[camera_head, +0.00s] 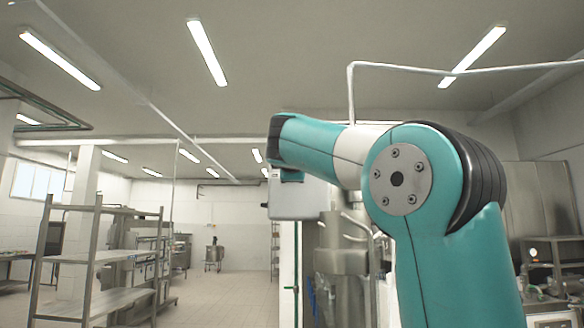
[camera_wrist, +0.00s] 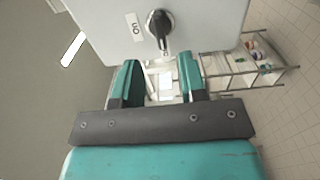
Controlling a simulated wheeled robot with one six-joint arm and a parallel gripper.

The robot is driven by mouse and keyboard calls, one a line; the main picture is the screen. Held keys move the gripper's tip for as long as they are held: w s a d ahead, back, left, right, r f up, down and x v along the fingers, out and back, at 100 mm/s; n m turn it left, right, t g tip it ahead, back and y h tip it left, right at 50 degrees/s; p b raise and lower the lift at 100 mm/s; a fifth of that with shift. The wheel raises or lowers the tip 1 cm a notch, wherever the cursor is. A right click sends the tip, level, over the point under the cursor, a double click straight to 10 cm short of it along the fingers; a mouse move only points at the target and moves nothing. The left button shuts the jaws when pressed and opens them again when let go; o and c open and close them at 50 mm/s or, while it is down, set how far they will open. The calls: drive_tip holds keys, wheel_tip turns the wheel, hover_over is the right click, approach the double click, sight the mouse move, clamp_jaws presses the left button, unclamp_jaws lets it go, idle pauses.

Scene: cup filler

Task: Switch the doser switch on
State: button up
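The doser switch (camera_wrist: 160,26) is a black rotary knob on the face of a light grey box (camera_wrist: 208,22) at the top of the wrist view. Its handle points down in the picture. A label reading "ON" (camera_wrist: 134,27) sits to the left of the knob, and a second label under the handle is only partly visible. My gripper (camera_wrist: 158,76) is open, its two teal fingers apart with nothing between them. The fingertips lie below the knob in the picture, apart from it. In the head view the grey box (camera_head: 296,200) hangs behind my arm; the switch is hidden there.
In the head view, steel machinery (camera_head: 342,262) stands below and behind the box, close to my arm. A metal shelf rack (camera_head: 95,257) stands at the left. A steel bench with equipment (camera_head: 550,270) is at the right. Open floor (camera_head: 225,295) lies between rack and machinery.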

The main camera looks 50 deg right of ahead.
drive_tip(key=p+x, duration=0.3)
drive_tip(key=x, duration=0.4)
drive_tip(key=shift+w+d, duration=0.15)
clamp_jaws()
